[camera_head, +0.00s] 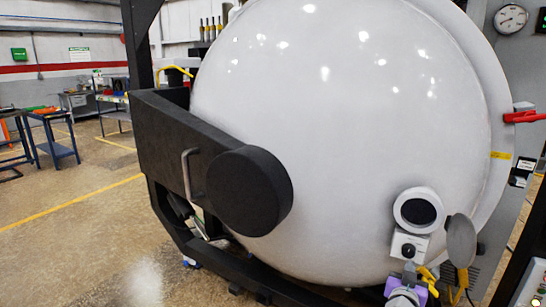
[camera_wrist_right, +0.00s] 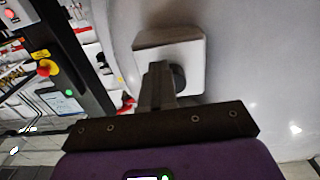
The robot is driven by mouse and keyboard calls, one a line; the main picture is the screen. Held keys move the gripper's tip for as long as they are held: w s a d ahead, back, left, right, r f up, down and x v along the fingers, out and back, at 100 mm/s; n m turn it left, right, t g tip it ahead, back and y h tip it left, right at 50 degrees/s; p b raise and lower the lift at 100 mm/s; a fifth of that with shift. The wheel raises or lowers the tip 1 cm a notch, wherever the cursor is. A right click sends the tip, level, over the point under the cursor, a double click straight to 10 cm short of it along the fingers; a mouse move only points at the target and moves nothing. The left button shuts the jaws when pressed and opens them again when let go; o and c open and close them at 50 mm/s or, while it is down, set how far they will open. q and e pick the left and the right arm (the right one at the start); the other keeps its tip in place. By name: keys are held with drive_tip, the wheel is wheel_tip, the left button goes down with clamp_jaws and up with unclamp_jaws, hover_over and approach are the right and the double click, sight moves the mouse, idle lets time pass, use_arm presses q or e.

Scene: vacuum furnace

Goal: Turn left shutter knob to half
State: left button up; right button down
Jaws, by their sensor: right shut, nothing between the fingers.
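The shutter knob (camera_head: 408,250) is a small dark round knob on a white box (camera_head: 423,241), just below a round window (camera_head: 418,211) in the big white furnace door (camera_head: 330,110). Its pointer setting is too small to read. My right gripper (camera_head: 409,267), with a purple body, is just below the knob in the head view. In the right wrist view its fingers (camera_wrist_right: 157,85) are shut and empty, reaching over the white box (camera_wrist_right: 170,52). They partly cover the dark knob (camera_wrist_right: 179,77) beside them; I cannot tell whether they touch it. My left gripper is not in view.
A grey disc (camera_head: 461,241) on a stalk stands right of the knob box. A black hinge arm with a round end (camera_head: 248,190) crosses the door's left side. A red handle (camera_head: 523,117) is at the right edge. Open floor lies at left.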

drive_tip(key=shift+w+a+r, duration=0.1)
drive_tip(key=shift+w+r, duration=0.15)
drive_tip(key=shift+r, duration=0.15)
drive_tip(key=shift+w+a+b, duration=0.15)
drive_tip(key=shift+w+a, duration=0.15)
drive_tip(key=shift+a, duration=0.2)
drive_tip(key=shift+w+a+b, duration=0.15)
drive_tip(key=shift+w+a, duration=0.15)
drive_tip(key=shift+a, duration=0.2)
drive_tip(key=shift+f, duration=0.1)
drive_tip(key=shift+f+b+v, duration=0.2)
drive_tip(key=shift+b+v, duration=0.05)
drive_tip(key=shift+v, duration=0.65)
drive_tip(key=shift+f+b+v, duration=0.2)
drive_tip(key=shift+b+v, duration=0.05)
drive_tip(key=shift+v, duration=0.6)
drive_tip(key=shift+f+b+v, duration=0.2)
drive_tip(key=shift+b+v, duration=0.05)
drive_tip(key=shift+v, duration=0.65)
